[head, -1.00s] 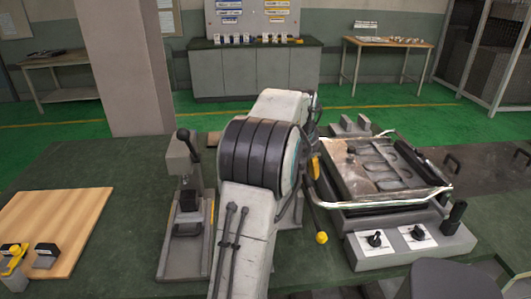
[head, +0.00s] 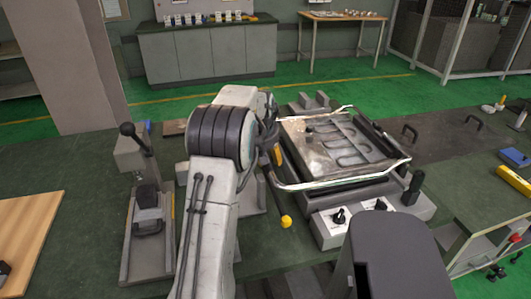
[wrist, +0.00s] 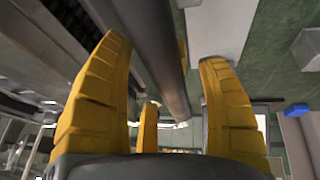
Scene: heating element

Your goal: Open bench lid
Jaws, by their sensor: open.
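A dark flat panel with two black handles, apparently the bench lid (head: 440,142), lies level with the green bench top, right of the heating device. It looks shut. My gripper (wrist: 165,50) has yellow fingers spread apart in the wrist view. A dark grey round bar runs between and beyond them; I cannot tell whether they touch it. In the head view my arm hides most of the gripper, which is left of the lid beside the device's near left corner; a yellow finger (head: 278,155) seems to show there.
The heating device (head: 340,150) with a bright metal frame and front knobs stands between my arm and the lid. A lever press (head: 150,225) stands left of my arm. A yellow block (head: 514,180) and blue block (head: 514,157) lie at the right. A wooden board (head: 25,235) lies far left.

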